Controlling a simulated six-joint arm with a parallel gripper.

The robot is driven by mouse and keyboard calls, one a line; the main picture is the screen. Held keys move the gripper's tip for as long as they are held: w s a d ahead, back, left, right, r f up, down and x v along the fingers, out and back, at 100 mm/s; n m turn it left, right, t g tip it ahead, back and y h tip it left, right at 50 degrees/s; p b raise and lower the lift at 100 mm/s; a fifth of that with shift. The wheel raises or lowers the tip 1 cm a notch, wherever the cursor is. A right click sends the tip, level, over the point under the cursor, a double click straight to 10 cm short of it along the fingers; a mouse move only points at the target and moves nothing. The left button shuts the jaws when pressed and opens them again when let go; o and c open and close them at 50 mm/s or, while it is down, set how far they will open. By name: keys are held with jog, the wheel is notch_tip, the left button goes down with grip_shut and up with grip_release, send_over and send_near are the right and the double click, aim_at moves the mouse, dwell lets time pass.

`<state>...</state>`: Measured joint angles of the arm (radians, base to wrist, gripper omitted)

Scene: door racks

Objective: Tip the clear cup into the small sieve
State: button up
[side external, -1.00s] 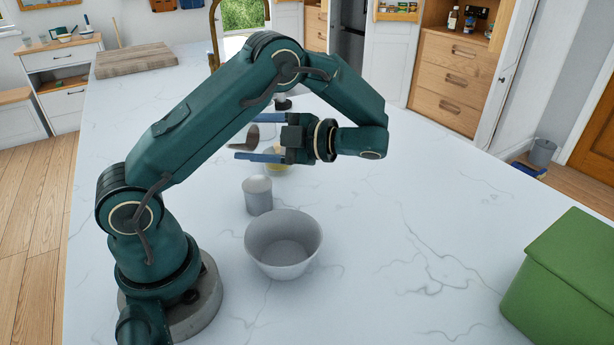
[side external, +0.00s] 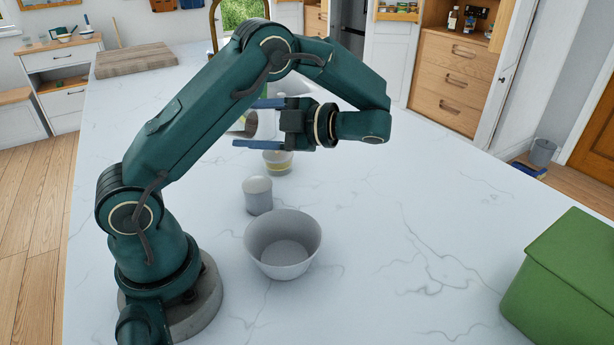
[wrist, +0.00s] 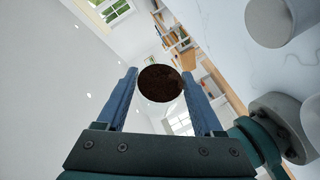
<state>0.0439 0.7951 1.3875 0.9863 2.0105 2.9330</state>
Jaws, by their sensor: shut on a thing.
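My gripper (side external: 262,124) is shut on a see-through cup with dark brown contents (side external: 251,122), held sideways above the counter. The wrist view shows the dark brown disc of these contents (wrist: 160,83) between my blue fingers (wrist: 160,95); the cup's clear walls are hard to make out. Below the gripper, a small pale container with a yellowish band (side external: 278,162) stands on the counter, partly covered by the lower finger. I cannot tell whether it is the small sieve.
A grey cup (side external: 257,196) and a larger white bowl (side external: 283,252) stand nearer the camera. A green box (side external: 565,280) is at the right edge. A wooden board (side external: 136,60) lies at the back left.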

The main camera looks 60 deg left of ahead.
dwell(0.4)
jog(key=shift+f, duration=1.35)
jog(key=shift+r, duration=0.1)
jog(key=shift+r, duration=1.2)
jog(key=shift+f, duration=1.3)
jog(key=shift+r, duration=0.1)
jog(key=shift+r, duration=1.2)
